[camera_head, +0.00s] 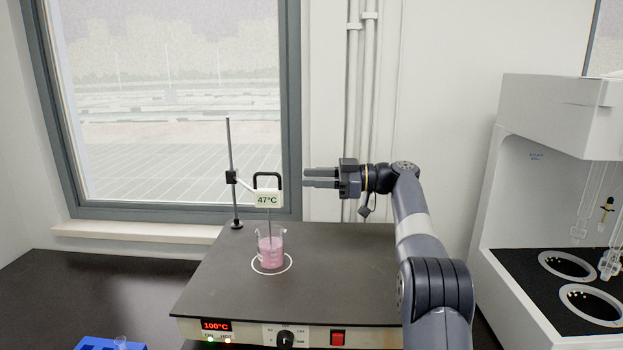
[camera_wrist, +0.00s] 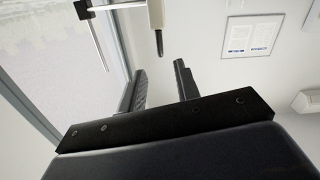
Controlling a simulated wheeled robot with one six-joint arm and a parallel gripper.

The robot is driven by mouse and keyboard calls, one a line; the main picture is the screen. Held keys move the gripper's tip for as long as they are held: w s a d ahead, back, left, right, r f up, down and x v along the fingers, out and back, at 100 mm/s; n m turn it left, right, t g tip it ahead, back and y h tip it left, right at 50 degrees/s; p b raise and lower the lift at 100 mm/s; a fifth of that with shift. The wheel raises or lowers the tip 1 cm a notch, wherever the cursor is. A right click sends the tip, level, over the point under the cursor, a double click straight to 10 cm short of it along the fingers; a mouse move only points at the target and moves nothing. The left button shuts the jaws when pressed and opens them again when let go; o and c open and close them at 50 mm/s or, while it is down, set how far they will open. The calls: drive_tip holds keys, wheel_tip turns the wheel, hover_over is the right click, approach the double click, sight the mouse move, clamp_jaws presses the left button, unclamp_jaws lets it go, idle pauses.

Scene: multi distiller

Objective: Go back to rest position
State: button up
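My gripper (camera_head: 321,178) is at the end of my arm, raised above the back right of the hotplate (camera_head: 340,260) and pointing left. In the wrist view my gripper (camera_wrist: 160,82) has its two fingers apart with nothing between them. A glass beaker (camera_head: 271,250) of pink liquid stands on the hotplate inside a white ring. A thermometer display (camera_head: 267,198) reading 47°C, with a black handle, is above the beaker, to the left of my fingertips and apart from them. The hotplate display (camera_head: 216,326) reads 100°C.
A thin stand rod (camera_head: 229,160) rises at the hotplate's back left. A white apparatus (camera_head: 550,120) with round holes stands at the right. A blue rack (camera_head: 95,344) is at the bottom left. A window (camera_head: 170,110) and wall are behind. The hotplate's right part is clear.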

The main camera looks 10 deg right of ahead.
drive_tip(key=shift+a, duration=0.1)
drive_tip(key=a+p, duration=0.1)
drive_tip(key=a, duration=0.2)
drive_tip(key=w+a, duration=0.1)
drive_tip(key=a, duration=0.3)
drive_tip(key=w+a+r+p, duration=0.1)
drive_tip(key=a, duration=0.2)
drive_tip(key=shift+a+r+p, duration=0.1)
drive_tip(key=shift+a+p, duration=0.2)
drive_tip(key=shift+p, duration=0.05)
drive_tip(key=shift+d+r+p, duration=0.1)
drive_tip(key=shift+r+p, duration=1.15)
drive_tip(key=shift+r, duration=0.1)
drive_tip(key=shift+f, duration=0.15)
